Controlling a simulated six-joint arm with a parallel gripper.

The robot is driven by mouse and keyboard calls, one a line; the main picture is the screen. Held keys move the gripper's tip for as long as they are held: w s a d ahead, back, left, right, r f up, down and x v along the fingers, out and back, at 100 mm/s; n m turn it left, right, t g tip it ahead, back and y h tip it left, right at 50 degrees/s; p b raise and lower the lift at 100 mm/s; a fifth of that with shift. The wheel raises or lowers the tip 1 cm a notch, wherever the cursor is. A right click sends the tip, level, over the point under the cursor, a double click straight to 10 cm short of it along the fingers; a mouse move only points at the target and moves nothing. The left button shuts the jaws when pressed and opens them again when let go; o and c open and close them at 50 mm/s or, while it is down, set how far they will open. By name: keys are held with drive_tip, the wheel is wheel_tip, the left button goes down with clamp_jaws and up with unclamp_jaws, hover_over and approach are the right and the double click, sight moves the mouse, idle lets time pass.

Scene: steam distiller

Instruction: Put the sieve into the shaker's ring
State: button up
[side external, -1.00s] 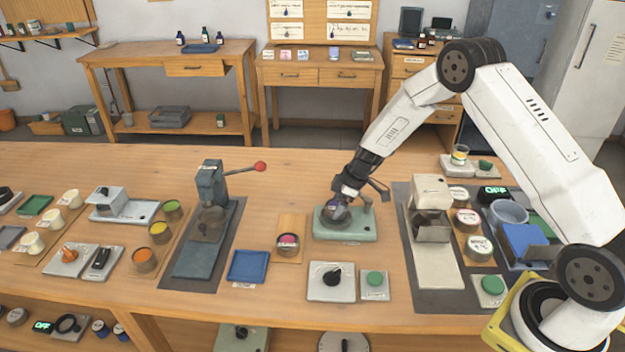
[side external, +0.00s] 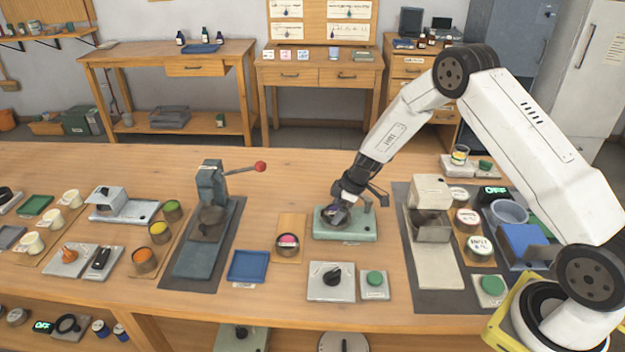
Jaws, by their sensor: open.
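The shaker (side external: 347,231) is a pale green base with a short post, standing on the bench right of centre. My gripper (side external: 340,204) points down at the left part of the shaker, right over its ring. The jaws are open. A small round dark-rimmed piece, which looks like the sieve (side external: 335,215), shows at the ring under the fingers. The fingers partly cover both, so I cannot tell whether it is seated inside the ring or only resting on it.
A cup with pink contents (side external: 288,242) stands on a wooden board left of the shaker. A grey machine (side external: 432,225) stands to the right. Bare bench lies behind the shaker.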

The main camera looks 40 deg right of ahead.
drive_tip(key=shift+r, duration=0.15)
drive_tip(key=v, duration=1.2)
drive_tip(key=shift+a, duration=0.1)
idle(0.5)
drive_tip(key=s+a+r+m+h, duration=0.1)
drive_tip(key=s+a+m, duration=0.3)
drive_tip(key=s, duration=0.6)
drive_tip(key=s+a+r+m+h, duration=0.2)
drive_tip(key=s+a+r+m, duration=0.2)
drive_tip(key=s, duration=0.7)
drive_tip(key=shift+a+m+g, duration=0.3)
drive_tip(key=shift+a+m, duration=0.2)
drive_tip(key=shift+a, duration=0.4)
drive_tip(key=shift+w, duration=0.1)
